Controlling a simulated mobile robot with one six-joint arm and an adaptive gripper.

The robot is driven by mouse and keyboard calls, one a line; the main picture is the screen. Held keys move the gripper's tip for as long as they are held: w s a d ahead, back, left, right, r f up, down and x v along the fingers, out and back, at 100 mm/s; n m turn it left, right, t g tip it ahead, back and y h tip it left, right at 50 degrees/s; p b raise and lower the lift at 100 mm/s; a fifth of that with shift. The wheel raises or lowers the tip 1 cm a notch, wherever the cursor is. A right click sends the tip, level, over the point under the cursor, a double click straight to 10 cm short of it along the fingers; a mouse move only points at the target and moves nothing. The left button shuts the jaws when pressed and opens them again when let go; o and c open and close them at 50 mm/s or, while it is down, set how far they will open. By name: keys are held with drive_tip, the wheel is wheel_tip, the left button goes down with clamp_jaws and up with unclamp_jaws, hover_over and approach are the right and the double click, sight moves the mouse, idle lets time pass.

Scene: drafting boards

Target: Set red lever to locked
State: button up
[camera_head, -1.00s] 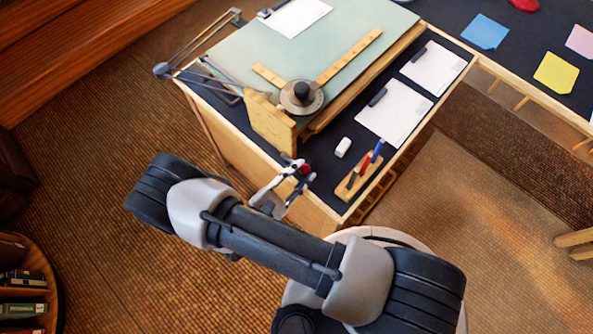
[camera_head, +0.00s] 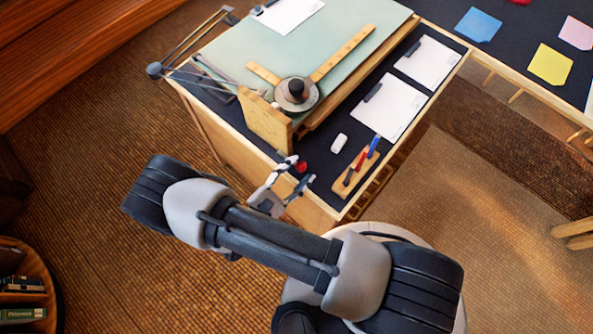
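A small red knob (camera_head: 301,166), seemingly the end of the red lever, shows at the front edge of the drafting desk's dark top. The rest of the lever and any locked marking cannot be made out. My gripper (camera_head: 300,170) is at this desk edge with its two fingers spread.
A tilted green drafting board (camera_head: 330,45) with a wooden ruler and dark round knob stands behind. A white eraser (camera_head: 339,143), a wooden pen holder (camera_head: 357,172) and white sheets (camera_head: 388,108) lie to the right. A second table (camera_head: 520,30) holds coloured papers.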

drive_tip(key=shift+f, duration=0.1)
drive_tip(key=v, duration=1.2)
drive_tip(key=w+d+r+m+g+y, duration=0.1)
drive_tip(key=w+d+r+m+g, duration=0.2)
drive_tip(key=r, duration=0.4)
drive_tip(key=w+d+r+m+g, duration=0.1)
drive_tip(key=d+r+m+g, duration=0.2)
drive_tip(key=r+m+g, duration=0.25)
drive_tip(key=w+d+r+m+g+y, duration=0.1)
drive_tip(key=w+d+r+m+g, duration=0.15)
drive_tip(key=r+g, duration=0.35)
drive_tip(key=s+d+r+m+t+y, duration=0.2)
drive_tip(key=s+d+r+m+y, duration=0.1)
drive_tip(key=r, duration=0.5)
drive_tip(key=s+d+r+m+t+y, duration=0.3)
drive_tip(key=d+r+m+y, duration=0.3)
drive_tip(key=d+r, duration=0.3)
drive_tip(key=shift+s+d+m+y, duration=0.3)
drive_tip(key=shift+s+d+m, duration=0.5)
drive_tip(key=shift+m, duration=0.1)
